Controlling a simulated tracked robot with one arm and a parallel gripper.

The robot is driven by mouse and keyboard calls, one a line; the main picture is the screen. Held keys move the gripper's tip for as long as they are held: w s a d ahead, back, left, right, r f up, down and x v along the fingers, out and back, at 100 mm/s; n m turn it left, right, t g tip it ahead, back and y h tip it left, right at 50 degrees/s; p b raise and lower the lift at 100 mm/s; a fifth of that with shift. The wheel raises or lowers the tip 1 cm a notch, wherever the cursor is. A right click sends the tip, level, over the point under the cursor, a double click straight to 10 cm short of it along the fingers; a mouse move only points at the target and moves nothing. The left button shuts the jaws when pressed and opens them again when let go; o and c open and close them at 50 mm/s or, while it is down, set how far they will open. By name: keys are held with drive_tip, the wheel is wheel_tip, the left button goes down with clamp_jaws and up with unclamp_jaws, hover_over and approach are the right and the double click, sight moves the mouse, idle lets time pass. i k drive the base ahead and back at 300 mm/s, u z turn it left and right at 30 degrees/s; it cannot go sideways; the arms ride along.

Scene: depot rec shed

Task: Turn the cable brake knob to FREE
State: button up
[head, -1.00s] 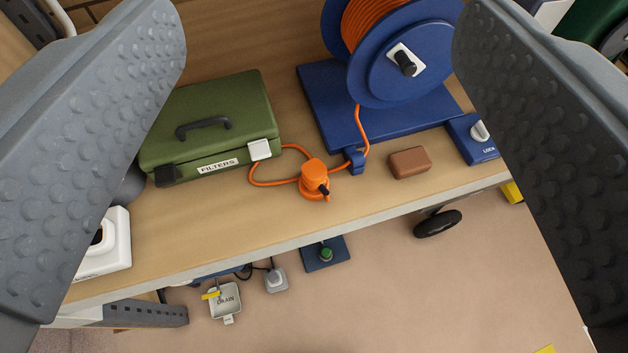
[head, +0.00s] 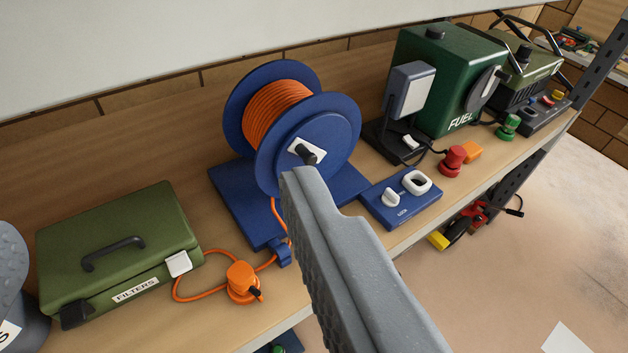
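A blue box (head: 416,206) sits near the shelf's front edge, right of the cable reel (head: 310,150). On it are a white knob (head: 390,198) and, to the right, a white ring-shaped part (head: 417,182). Small white lettering by the knob is too small to read surely now; earlier it read LOCK. The reel carries orange cable and a dark handle on a white plate. My gripper (head: 158,212) is open and empty, its fingers wide apart. The right finger overlaps the reel's lower edge and ends left of the blue box; the left finger shows only at the left edge.
A green FILTERS case (head: 120,250) and an orange plug (head: 241,278) stand left of my right finger.

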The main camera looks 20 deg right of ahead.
sight(390, 198)
drive_tip(key=z, duration=0.9)
drive_tip(key=k, duration=1.15)
drive_tip(key=z, duration=0.9)
drive_tip(key=i, duration=1.35)
drive_tip(key=u, duration=1.2)
drive_tip(key=i, duration=0.65)
drive_tip(key=u, duration=0.45)
drive_tip(key=k, duration=0.8)
